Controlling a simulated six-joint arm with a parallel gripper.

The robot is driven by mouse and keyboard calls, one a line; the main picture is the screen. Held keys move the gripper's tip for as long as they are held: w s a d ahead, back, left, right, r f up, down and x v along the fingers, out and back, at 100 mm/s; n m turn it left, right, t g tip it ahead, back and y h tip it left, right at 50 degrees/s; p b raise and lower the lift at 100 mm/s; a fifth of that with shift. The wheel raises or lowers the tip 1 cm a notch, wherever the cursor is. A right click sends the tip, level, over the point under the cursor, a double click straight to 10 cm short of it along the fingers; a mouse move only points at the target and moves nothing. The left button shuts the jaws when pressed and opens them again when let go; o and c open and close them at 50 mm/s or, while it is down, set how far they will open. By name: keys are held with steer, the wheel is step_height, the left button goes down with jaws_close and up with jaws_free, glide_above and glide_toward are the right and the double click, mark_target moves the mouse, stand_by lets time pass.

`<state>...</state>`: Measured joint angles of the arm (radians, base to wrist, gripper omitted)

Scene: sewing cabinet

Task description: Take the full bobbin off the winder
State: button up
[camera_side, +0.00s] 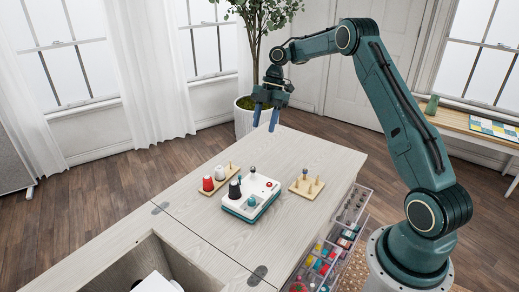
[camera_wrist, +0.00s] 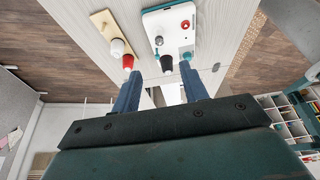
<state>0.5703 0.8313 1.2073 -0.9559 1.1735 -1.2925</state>
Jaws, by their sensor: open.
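The winder (camera_side: 238,210) is a low white machine on a teal base, standing on the pale wooden cabinet top. Its white body also shows at the top of the wrist view (camera_wrist: 172,14). It carries a black cone of thread (camera_side: 234,190), a small teal part (camera_side: 251,201), a red knob (camera_side: 269,184) and a small dark-topped upright piece (camera_side: 252,169) at its far edge. I cannot tell for sure which piece is the full bobbin. My gripper (camera_side: 264,126) is open and empty, high above the cabinet behind the winder, its two blue fingers pointing down.
Left of the winder, a wooden stand holds a red spool (camera_side: 207,183), a white spool (camera_side: 219,172) and a bare peg. To its right is a pegged wooden board (camera_side: 306,187). Clear drawers (camera_side: 328,255) stand open at the right. An open well (camera_side: 150,255) lies at the front.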

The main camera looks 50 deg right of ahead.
glide_toward(253, 168)
steer(key=shift+a+f, duration=0.15)
steer(key=shift+f, duration=1.15)
steer(key=shift+x, duration=2.6)
steer(key=shift+a+r, duration=0.1)
steer(key=shift+a, duration=0.05)
jaws_close()
